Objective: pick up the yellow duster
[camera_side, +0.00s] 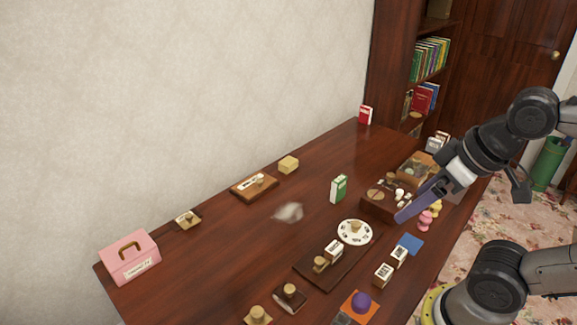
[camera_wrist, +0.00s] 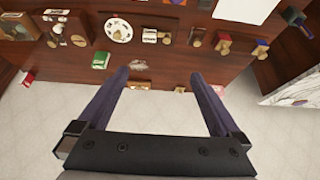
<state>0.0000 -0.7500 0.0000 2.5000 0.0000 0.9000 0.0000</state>
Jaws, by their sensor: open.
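A small yellow folded block (camera_side: 288,165), which looks like the yellow duster, lies on the dark wood table near the wall in the side view. I cannot pick it out in the wrist view; my left finger may cover it. My gripper (camera_side: 408,210) is over the right part of the table, well to the right of the yellow block. In the wrist view my gripper (camera_wrist: 160,75) shows two spread fingers with nothing held between them.
A wooden stamp tray (camera_side: 254,187) sits just left of the yellow block. A crumpled whitish cloth (camera_side: 289,212) and a green box (camera_side: 338,188) stand nearer. A white plate (camera_side: 355,232) and a wooden box (camera_side: 388,199) are close to my gripper. The wall borders the far edge.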

